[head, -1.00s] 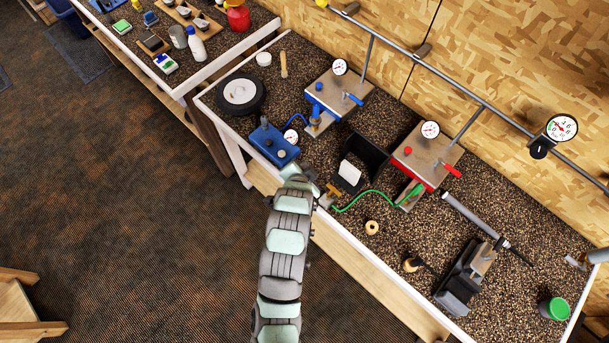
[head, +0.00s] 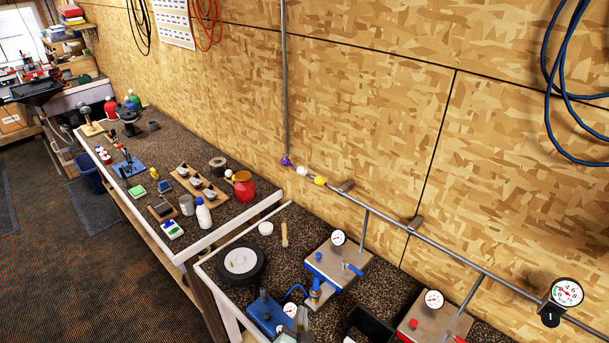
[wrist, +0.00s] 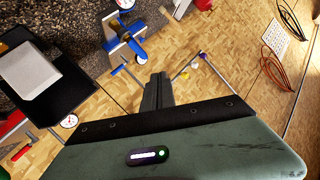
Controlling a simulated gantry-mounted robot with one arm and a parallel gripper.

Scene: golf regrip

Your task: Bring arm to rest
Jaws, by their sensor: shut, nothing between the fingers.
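My gripper (wrist: 157,92) shows in the wrist view as dark fingers closed together, with nothing held between them. It points towards the wooden wall (wrist: 235,55) and the pipe side of the bench. A black holder with a white block (wrist: 30,72) is at the left of the wrist view, apart from the fingers. A board with a blue valve (wrist: 126,38) is near the top.
The head view shows a near bench with a black tyre (head: 240,263), a blue box (head: 268,312) and two gauge boards (head: 337,264) (head: 432,318). A metal pipe (head: 455,257) runs along the wall. A farther bench holds bottles, a red pot (head: 243,186) and small tools.

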